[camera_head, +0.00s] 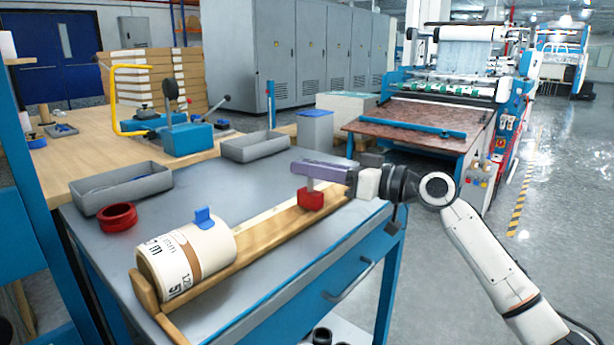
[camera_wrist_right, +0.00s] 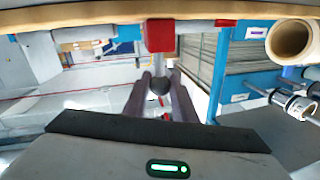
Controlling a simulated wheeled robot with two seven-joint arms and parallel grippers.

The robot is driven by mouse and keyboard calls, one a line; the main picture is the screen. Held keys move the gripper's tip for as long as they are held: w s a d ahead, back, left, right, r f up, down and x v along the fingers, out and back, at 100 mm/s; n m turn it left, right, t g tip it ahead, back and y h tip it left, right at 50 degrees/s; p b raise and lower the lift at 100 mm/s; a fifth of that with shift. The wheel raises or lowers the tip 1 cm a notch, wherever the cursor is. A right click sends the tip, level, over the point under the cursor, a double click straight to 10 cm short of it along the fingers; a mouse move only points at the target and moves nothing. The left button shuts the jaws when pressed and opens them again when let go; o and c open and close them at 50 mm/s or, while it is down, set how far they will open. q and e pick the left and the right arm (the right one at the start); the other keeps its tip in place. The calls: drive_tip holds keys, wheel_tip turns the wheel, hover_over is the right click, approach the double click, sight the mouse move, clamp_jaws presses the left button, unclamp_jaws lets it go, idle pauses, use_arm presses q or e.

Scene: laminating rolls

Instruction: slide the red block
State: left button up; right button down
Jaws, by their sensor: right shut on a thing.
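The red block (camera_head: 311,199) sits on the wooden rail (camera_head: 262,226), toward its far right end. My right gripper (camera_head: 312,171) reaches in from the right, directly above the block and hiding its top. In the right wrist view, the red block (camera_wrist_right: 160,35) carries a dark round knob (camera_wrist_right: 160,86). The gripper's two fingers are shut around this knob. My left gripper is not in view.
The rail lies on a grey-topped blue cart (camera_head: 240,180). A red ring (camera_head: 117,217) and two grey trays (camera_head: 122,189) stand behind the roll. Between roll and block, the rail is clear. A laminating machine (camera_head: 430,110) stands behind at right.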

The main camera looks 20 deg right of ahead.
drive_tip(key=c, duration=1.7)
unclamp_jaws()
drive_tip(key=shift+c, duration=0.2)
drive_tip(key=shift+d, duration=0.1)
drive_tip(key=v, duration=0.9)
drive_tip(key=shift+s, duration=0.2)
drive_tip(key=shift+s+d, duration=0.3)
drive_tip(key=shift+s, duration=0.05)
